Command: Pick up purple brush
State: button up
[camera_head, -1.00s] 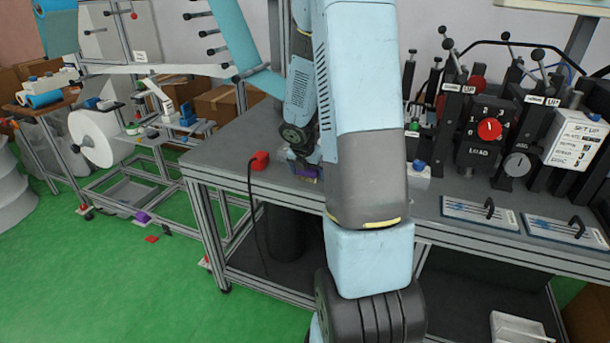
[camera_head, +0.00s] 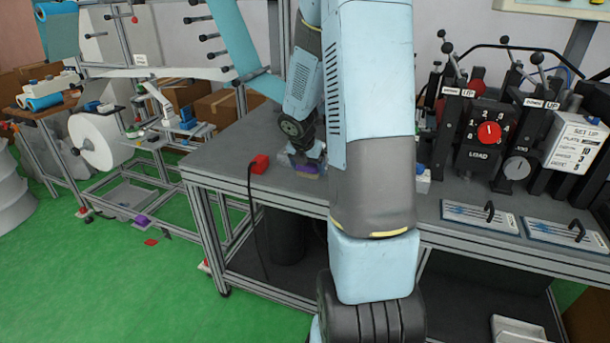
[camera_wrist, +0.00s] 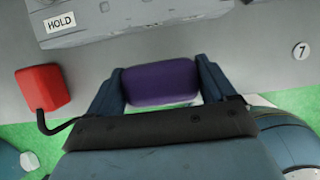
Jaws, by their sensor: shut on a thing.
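The purple brush (camera_wrist: 160,83) sits between the two fingers of my gripper (camera_wrist: 158,72) in the wrist view. The fingers are shut on its two ends. In the head view my gripper (camera_head: 306,160) is low over the left part of the grey bench (camera_head: 222,158), partly behind my own arm. A small part of the brush shows under it there. I cannot tell whether the brush touches the bench.
A red box (camera_head: 260,164) with a black cable is at the bench's left edge; it also shows in the wrist view (camera_wrist: 41,87). A grey fixture labelled HOLD (camera_wrist: 130,22) is beyond the brush. Levers and a LOAD dial (camera_head: 484,138) stand at right.

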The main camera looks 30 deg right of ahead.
jog(key=s+a+r, duration=0.1)
jog(key=s+r, duration=0.9)
jog(key=s, duration=0.4)
jog(key=shift+a, duration=0.2)
jog(key=o, duration=0.5)
jog(key=shift+c, duration=1.9)
jog(key=shift+w, duration=0.15)
